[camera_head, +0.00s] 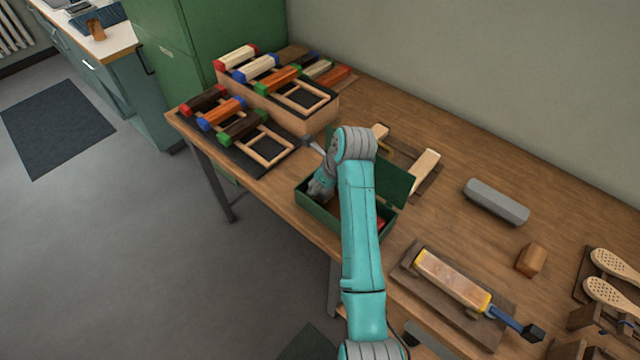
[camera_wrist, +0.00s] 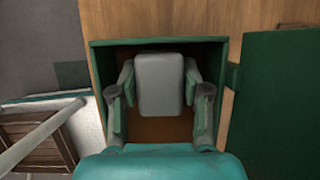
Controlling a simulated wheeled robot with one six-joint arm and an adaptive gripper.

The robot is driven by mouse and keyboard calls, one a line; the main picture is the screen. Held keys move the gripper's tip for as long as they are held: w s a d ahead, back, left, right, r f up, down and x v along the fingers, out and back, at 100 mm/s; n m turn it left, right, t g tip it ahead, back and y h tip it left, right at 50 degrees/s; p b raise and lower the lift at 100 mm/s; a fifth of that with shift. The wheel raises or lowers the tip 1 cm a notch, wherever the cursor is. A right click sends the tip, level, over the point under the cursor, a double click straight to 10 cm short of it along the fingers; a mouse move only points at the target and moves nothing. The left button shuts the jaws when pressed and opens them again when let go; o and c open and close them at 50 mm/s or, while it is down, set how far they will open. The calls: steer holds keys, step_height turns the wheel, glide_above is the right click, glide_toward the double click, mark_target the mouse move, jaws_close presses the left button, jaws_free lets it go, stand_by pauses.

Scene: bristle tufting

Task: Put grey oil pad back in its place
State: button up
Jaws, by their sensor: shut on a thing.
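The grey oil pad (camera_wrist: 160,88) is a rounded light grey block. In the wrist view it sits between the two fingers of my gripper (camera_wrist: 160,76), which is shut on it. Pad and fingers are within the outline of the open green box (camera_wrist: 165,41). I cannot tell whether the pad touches the box floor. In the head view my gripper (camera_head: 320,188) is at the left part of the green box (camera_head: 318,211), and my arm covers the box's middle. The pad is not clear there. The green lid (camera_head: 394,184) stands open.
A long grey block (camera_head: 496,201) lies on the wooden table (camera_head: 450,215) to the right. A wooden block (camera_head: 531,260) and a board with a blue-handled tool (camera_head: 455,281) are nearer. Racks with coloured-end blocks (camera_head: 270,95) stand at the back left. A red thing (camera_head: 380,223) shows by the box's right end.

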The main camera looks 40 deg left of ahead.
steer(key=shift+f, duration=0.2)
steer(key=o, duration=1.3)
steer(key=shift+o, duration=0.5)
steer(key=shift+r, duration=4.5)
steer(key=shift+s, duration=0.1)
